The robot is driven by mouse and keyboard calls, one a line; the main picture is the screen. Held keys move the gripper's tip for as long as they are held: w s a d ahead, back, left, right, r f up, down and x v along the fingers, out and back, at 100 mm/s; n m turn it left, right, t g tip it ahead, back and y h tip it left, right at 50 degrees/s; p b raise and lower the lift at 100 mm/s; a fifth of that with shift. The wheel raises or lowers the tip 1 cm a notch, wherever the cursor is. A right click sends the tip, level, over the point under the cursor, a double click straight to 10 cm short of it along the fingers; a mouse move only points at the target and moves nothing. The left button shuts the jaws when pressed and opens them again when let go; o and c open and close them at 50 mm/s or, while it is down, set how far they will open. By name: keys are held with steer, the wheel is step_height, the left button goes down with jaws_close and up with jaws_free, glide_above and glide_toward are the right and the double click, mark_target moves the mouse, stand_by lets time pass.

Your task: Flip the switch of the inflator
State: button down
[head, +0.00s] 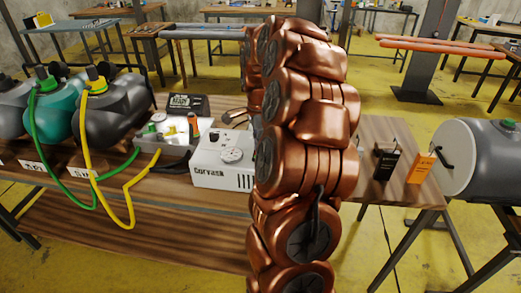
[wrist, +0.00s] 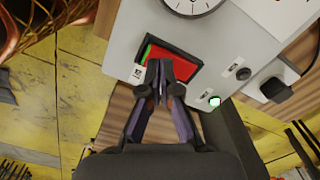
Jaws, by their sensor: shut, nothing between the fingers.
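The inflator (head: 222,168) is a white box with a round gauge, standing on the wooden table, left of my copper arm in the head view. In the wrist view, the inflator's panel (wrist: 122,55) fills the upper middle. Its red switch (wrist: 183,65) sits in a dark frame with a green strip at the left. My gripper (wrist: 160,72) is shut and empty, with its fingertips over the lower left part of the switch. I cannot tell whether they touch it. My arm hides the gripper in the head view.
A small green-lit button (wrist: 214,101) and a black plug (wrist: 275,88) are right of the switch. Dark and orange cards (head: 421,167) stand right of my arm.

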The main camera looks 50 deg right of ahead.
steer(key=shift+f+b, duration=0.45)
steer(key=shift+f, duration=0.25)
stand_by(0.5)
steer(key=shift+r, duration=3.55)
